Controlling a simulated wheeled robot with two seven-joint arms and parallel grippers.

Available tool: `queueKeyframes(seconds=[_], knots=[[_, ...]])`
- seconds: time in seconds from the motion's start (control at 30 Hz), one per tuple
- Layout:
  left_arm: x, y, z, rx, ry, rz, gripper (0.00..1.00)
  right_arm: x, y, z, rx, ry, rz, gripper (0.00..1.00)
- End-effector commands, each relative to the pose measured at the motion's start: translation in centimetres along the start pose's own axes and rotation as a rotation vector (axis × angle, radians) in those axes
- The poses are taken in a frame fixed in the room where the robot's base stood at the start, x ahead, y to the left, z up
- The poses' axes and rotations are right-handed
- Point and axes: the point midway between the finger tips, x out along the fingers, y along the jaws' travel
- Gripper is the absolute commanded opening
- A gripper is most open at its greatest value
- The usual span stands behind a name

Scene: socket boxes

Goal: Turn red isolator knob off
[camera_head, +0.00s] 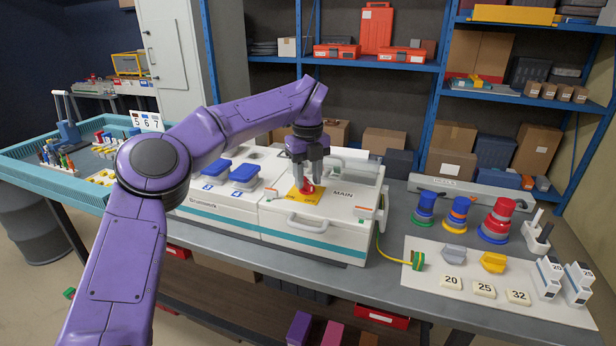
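The red isolator knob (308,187) sits on a yellow plate (293,193) on top of the white socket box marked MAIN (350,207). My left gripper (307,179) points down right over the knob, with its grey fingers on either side of it. The fingertips partly hide the knob, and I cannot tell whether they press on it. The knob's exact pointing direction is hard to read. My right gripper is not in view.
Blue-lidded sockets (243,173) stand left of the knob. A white handle (306,222) is at the box front. Coloured plugs (497,221) and number tiles (484,290) lie at the right of the bench. Blue shelves (425,110) stand behind.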

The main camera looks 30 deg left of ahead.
Motion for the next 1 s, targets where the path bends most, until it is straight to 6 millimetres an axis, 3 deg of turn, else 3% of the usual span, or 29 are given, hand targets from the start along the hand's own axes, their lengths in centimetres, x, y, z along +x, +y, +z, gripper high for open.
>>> queueKeyframes(seconds=[0.3, 0.37, 0.7, 0.83, 1.0], knots=[[-0.3, 0.0, -0.1, 0.001, 0.002, 0.001, 0.39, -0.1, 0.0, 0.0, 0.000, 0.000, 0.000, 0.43], [-1.1, 0.0, 0.0, 0.001, 0.000, 0.000, 0.39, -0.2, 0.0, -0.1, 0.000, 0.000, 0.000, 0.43], [-9.0, -0.1, 0.0, 0.000, -0.001, 0.000, 0.39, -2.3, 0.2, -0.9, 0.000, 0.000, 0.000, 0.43], [-10.3, -0.1, 0.0, 0.001, 0.002, 0.002, 0.39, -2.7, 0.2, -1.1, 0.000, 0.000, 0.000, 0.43], [-10.5, 0.0, 0.0, 0.001, 0.001, 0.002, 0.39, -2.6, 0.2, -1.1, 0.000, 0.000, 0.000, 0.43]])
